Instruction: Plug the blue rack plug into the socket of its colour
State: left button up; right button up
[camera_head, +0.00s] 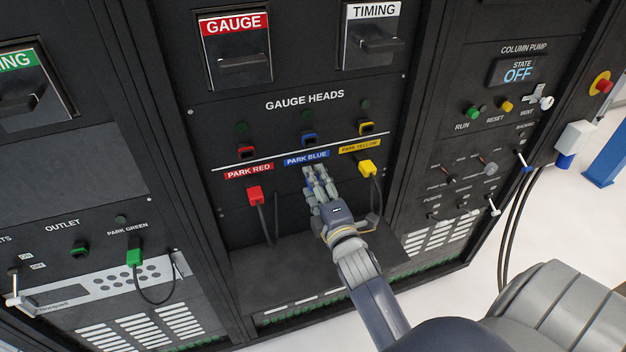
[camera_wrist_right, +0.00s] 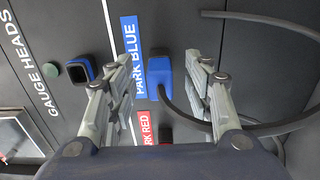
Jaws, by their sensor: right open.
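The blue rack plug (camera_wrist_right: 160,72) sits at the PARK BLUE label (camera_wrist_right: 132,55), with a dark cable leading from it. In the head view my gripper largely hides it. My right gripper (camera_head: 316,178) is in front of the panel just below that label. In the wrist view its open fingers (camera_wrist_right: 166,68) stand on either side of the plug, with visible gaps. The blue-framed socket (camera_head: 309,139) is above the label in the GAUGE HEADS row; it also shows in the wrist view (camera_wrist_right: 82,70). My left gripper is not in view.
A red plug (camera_head: 255,195) is parked to the left and a yellow plug (camera_head: 367,168) to the right, both with hanging cables. Red (camera_head: 246,153) and yellow (camera_head: 366,127) sockets flank the blue one. A dark shelf (camera_head: 300,272) juts out below.

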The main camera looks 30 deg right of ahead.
grip_shut()
jog(key=shift+s, duration=0.1)
jog(key=shift+p+v, duration=0.55)
jog(key=shift+v, duration=2.4)
jog(key=shift+r, duration=0.1)
